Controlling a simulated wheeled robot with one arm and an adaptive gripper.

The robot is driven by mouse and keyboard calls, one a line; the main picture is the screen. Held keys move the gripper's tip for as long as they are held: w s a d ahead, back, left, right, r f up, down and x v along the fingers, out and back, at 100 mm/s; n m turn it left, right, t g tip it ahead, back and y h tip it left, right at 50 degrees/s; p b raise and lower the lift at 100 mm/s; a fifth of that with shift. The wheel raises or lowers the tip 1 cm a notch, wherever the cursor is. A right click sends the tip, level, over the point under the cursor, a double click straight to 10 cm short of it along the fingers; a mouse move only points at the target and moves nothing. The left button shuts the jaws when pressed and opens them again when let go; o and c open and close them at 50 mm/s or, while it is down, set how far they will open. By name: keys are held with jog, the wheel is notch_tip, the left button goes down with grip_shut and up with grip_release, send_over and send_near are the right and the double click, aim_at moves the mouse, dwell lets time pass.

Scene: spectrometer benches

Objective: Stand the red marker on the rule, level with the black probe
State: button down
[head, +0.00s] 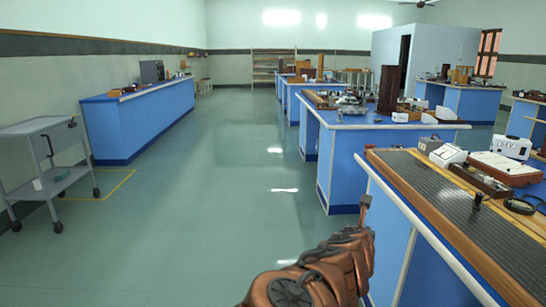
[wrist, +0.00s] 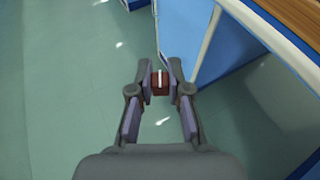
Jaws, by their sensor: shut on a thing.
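The red marker (wrist: 156,86), a small dark-red block with a white line on it, is held between the fingertips of my gripper (wrist: 160,84) in the wrist view. The gripper is out over the floor, left of the near blue bench. In the head view a small reddish piece (head: 366,201) shows just above my arm; I cannot tell if it is the marker or a fingertip. The black probe (head: 478,200) stands upright on the dark ribbed bed of the near bench. A long wooden strip, seemingly the rule (head: 450,229), runs along the bed's left side; its markings are too small to read.
The near bench (head: 388,232) carries a white instrument (head: 448,155), a white-topped box (head: 505,168) and a black ring-like item (head: 520,205) right of the probe. More blue benches stand behind. The aisle floor (head: 190,210) is clear; a grey cart (head: 45,160) stands far left.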

jog(key=w+a+n+y, duration=0.1)
jog(key=w+a, duration=0.2)
jog(key=a, duration=0.2)
jog(key=shift+w+f+n+t+y, duration=0.25)
jog(key=shift+f+n+t+y, duration=0.05)
jog(key=shift+f+t, duration=0.15)
jog(key=shift+a, duration=0.1)
jog(key=shift+s, duration=0.1)
notch_tip(320, 180, up, 22)
jog(key=p, duration=2.2)
jog(key=shift+r, duration=0.2)
